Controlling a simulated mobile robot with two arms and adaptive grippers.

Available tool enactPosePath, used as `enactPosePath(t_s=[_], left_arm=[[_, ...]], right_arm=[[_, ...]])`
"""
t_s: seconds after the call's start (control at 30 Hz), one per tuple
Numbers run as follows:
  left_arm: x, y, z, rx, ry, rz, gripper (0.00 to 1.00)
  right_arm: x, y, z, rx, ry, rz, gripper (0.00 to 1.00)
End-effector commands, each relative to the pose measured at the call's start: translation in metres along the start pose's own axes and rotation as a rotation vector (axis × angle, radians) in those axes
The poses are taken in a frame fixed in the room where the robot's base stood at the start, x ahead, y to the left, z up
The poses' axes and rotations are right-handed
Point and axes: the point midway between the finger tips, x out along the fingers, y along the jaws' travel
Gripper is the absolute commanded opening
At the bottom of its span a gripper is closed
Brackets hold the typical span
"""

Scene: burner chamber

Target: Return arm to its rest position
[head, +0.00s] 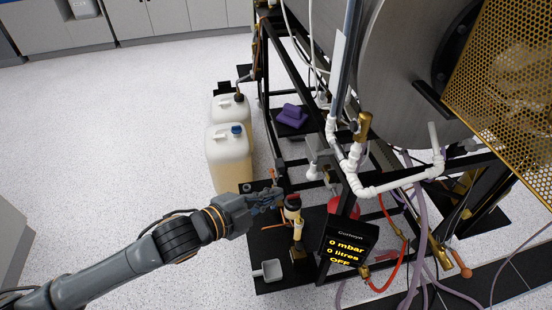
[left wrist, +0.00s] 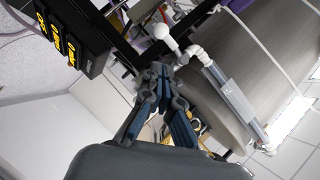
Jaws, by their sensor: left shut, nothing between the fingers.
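My left arm reaches in from the lower left in the head view. Its gripper (head: 277,196) is near the black frame of the burner rig, beside a yellow and white fitting (head: 293,207). I cannot tell from the head view whether it touches that fitting. In the left wrist view the left gripper (left wrist: 159,72) has its fingers together with nothing between them. White piping (left wrist: 167,36) shows beyond the fingertips. My right gripper is in neither view.
The Cortwell-like display box (head: 347,247) reads 0 mbar, 0 litres, OFF. Two jerrycans (head: 229,160) stand behind the gripper. A steel chamber (head: 395,75), white pipes and hoses (head: 388,272) crowd the right. The speckled floor (head: 110,130) at left is clear.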

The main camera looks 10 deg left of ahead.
Motion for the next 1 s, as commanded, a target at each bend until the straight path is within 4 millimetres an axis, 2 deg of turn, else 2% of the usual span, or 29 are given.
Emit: enactPosePath(t_s=[0.17, 0.27, 0.37, 0.47, 0.5, 0.57, 0.6, 0.67, 0.7, 0.77, 0.83, 0.9, 0.97, 1.0], left_arm=[[0.0, 0.001, 0.002, -0.006, -0.004, 0.0, 0.0], [0.008, 0.007, 0.022, -0.047, -0.043, 0.0, 0.0], [0.022, 0.024, 0.067, -0.148, -0.131, -0.001, 0.0], [0.033, 0.06, 0.129, -0.292, -0.259, 0.003, 0.0], [0.034, 0.079, 0.154, -0.354, -0.312, 0.006, 0.0], [0.032, 0.11, 0.187, -0.444, -0.39, 0.011, 0.0], [0.028, 0.133, 0.207, -0.502, -0.441, 0.018, 0.0], [0.019, 0.17, 0.234, -0.586, -0.517, 0.028, 0.0], [0.011, 0.196, 0.249, -0.641, -0.566, 0.037, 0.0], [-0.003, 0.237, 0.266, -0.72, -0.638, 0.052, 0.0], [-0.022, 0.285, 0.281, -0.808, -0.721, 0.072, 0.0], [-0.044, 0.334, 0.288, -0.893, -0.799, 0.094, 0.0], [-0.065, 0.376, 0.289, -0.961, -0.865, 0.116, 0.0], [-0.079, 0.403, 0.287, -1.004, -0.908, 0.131, 0.0]], right_arm=[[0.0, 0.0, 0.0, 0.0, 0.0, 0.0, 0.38], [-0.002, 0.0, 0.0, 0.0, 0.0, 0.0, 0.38], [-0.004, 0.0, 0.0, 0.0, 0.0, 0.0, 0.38], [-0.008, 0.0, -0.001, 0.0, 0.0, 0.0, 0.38], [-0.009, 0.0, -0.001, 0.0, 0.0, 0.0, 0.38], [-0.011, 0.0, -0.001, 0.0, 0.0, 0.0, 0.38], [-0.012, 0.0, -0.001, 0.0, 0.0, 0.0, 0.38], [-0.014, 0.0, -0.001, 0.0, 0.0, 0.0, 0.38], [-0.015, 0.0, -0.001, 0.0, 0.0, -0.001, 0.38], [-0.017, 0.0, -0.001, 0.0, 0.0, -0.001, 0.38], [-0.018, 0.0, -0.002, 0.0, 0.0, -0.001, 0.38], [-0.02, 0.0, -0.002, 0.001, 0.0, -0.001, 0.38], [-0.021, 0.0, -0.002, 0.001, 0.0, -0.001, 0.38], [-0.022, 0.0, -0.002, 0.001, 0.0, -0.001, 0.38]])
